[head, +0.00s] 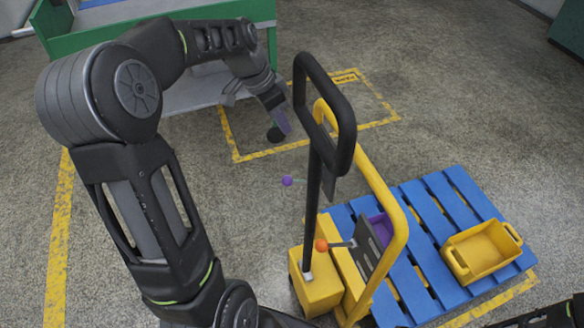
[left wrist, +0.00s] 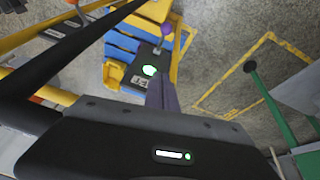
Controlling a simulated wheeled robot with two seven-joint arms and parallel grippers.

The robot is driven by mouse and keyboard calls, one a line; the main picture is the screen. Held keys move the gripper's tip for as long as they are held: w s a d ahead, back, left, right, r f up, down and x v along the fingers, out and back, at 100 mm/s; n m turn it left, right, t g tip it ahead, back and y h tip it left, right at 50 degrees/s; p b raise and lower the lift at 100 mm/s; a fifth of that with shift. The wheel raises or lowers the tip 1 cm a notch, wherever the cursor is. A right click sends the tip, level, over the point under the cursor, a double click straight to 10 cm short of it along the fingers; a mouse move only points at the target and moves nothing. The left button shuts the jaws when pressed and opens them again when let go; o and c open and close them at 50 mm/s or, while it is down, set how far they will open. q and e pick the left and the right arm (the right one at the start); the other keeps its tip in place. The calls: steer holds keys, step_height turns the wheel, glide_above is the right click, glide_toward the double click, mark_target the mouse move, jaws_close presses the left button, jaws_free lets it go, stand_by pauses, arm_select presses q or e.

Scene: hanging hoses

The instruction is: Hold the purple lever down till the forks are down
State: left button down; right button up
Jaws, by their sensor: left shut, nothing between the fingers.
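The purple lever's round knob (head: 287,181) sticks out to the left of the black handle post on the yellow lift truck (head: 318,291). The knob also shows in the left wrist view (left wrist: 167,29), beyond the fingertips. My left gripper (head: 284,127) is shut and empty, above and behind the knob in the head view, with a gap between them. Its purplish fingers show in the left wrist view (left wrist: 161,92). The forks cannot be made out; the blue pallet (head: 418,203) and truck hide that area. My right gripper is not in view.
An orange knob (head: 320,245) sits lower on the truck. The black loop handle (head: 335,115) and yellow curved bar (head: 401,229) stand right of my left gripper. A yellow crate (head: 482,250) rests on the pallet. A green-sided bench (head: 105,32) stands behind my left arm.

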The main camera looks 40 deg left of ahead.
arm_select(q)
glide_above(303, 181)
steer(key=a, duration=0.1)
step_height(303, 181, down, 14)
steer(key=shift+s+a+f+p, duration=0.2)
steer(key=shift+s+a+f, duration=0.15)
steer(key=shift+s+f, duration=0.25)
steer(key=shift+s+a+f+p, duration=0.2)
steer(key=shift+s+a+f, duration=0.2)
steer(key=shift+f, duration=0.2)
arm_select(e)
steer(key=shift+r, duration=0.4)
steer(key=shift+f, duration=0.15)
